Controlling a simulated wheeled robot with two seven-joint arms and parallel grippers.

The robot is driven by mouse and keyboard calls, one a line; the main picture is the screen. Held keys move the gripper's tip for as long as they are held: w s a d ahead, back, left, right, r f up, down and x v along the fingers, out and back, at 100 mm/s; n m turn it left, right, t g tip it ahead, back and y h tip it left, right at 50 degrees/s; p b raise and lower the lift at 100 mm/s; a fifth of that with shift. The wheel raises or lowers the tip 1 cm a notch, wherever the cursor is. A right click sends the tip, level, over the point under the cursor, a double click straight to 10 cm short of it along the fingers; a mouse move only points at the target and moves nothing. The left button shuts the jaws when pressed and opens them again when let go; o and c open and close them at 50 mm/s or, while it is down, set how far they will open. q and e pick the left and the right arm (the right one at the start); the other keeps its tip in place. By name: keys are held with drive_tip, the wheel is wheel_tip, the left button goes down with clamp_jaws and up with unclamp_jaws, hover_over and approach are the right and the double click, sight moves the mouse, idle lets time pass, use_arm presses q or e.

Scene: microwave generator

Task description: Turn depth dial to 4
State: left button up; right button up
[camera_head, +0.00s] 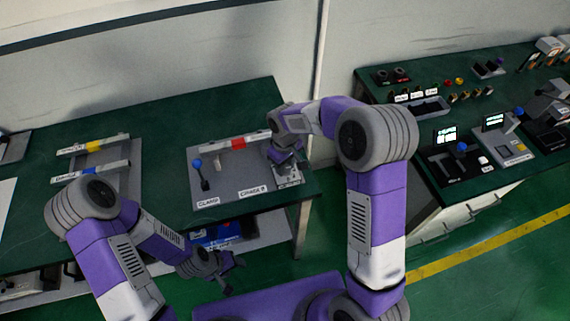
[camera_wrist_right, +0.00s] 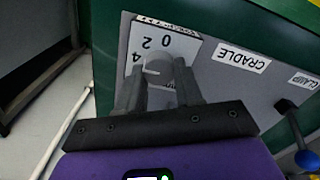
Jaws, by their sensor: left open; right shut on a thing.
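The depth dial (camera_wrist_right: 157,73) is a small light grey knob on a white plate (camera_wrist_right: 185,45) in the right wrist view. The plate carries printed 0, 2 and 4, seen upside down, with the 4 partly covered at the left. My right gripper (camera_wrist_right: 160,80) is shut on the dial, one finger on each side of it. The dial's pointer cannot be made out. In the head view my right gripper (camera_head: 284,163) is over the right end of the grey panel (camera_head: 235,165) and hides the dial. My left gripper (camera_head: 230,275) is open and empty, low in front of the green table.
Another fixture (camera_head: 95,150) lies left on the green table (camera_head: 165,115). A second bench (camera_head: 470,130) with controls stands at the right.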

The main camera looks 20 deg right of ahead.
drive_tip(key=o, duration=1)
drive_tip(key=shift+o, duration=0.2)
wheel_tip(320, 180, up, 8)
drive_tip(key=shift+f+p, duration=0.2)
drive_tip(key=shift+p, duration=0.25)
